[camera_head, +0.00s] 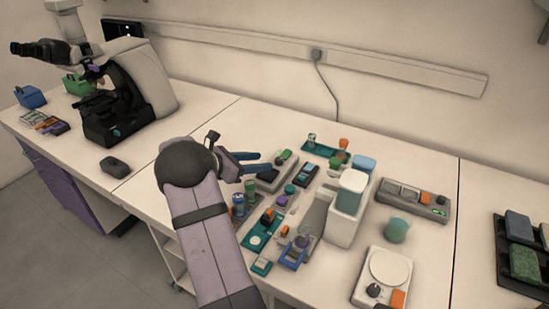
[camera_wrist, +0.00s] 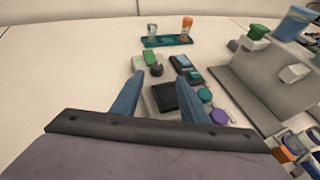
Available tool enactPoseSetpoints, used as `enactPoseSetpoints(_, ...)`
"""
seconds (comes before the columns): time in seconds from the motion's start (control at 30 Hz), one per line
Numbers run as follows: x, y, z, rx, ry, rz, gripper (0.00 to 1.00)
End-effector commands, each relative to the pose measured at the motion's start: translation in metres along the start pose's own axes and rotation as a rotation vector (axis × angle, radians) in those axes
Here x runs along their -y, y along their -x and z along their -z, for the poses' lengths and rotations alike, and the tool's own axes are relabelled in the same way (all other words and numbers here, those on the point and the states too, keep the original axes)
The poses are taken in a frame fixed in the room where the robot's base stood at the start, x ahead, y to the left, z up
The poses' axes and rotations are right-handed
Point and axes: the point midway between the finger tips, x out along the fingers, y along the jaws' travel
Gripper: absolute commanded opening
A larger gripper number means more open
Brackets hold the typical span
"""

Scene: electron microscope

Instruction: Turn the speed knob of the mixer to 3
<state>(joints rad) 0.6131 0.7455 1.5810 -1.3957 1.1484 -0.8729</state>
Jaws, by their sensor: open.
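A low grey device (camera_wrist: 144,87) lies ahead of my gripper (camera_wrist: 160,80) in the wrist view. It has a black round knob (camera_wrist: 157,70), a green part (camera_wrist: 152,58) and a dark square top. My open blue fingers appear on either side of it, with nothing between the tips; I cannot tell their height above it. In the head view my gripper (camera_head: 268,162) is at this device's left end. A white device with a round plate (camera_head: 390,268) and dark knob (camera_head: 374,290) stands at the front right. No label shows which is the mixer; dial markings are unreadable.
A teal rack (camera_wrist: 167,41) stands behind the grey device. A small dark device (camera_wrist: 186,65) and a larger grey machine (camera_wrist: 245,85) are to its right. The table left of the grey device is clear. A microscope (camera_head: 125,90) stands far left.

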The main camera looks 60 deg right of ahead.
Motion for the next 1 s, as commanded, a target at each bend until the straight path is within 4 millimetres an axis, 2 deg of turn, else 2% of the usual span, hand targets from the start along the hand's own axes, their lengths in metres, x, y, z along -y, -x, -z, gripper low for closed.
enactPoseSetpoints(0.37, -0.005, -0.013, 0.001, 0.016, 0.030, -0.010, 0.40)
enactPoseSetpoints(0.8, -0.005, -0.065, -0.001, 0.015, 0.027, -0.011, 0.40)
enactPoseSetpoints(1.0, -0.006, -0.076, 0.000, 0.015, 0.028, -0.011, 0.40)
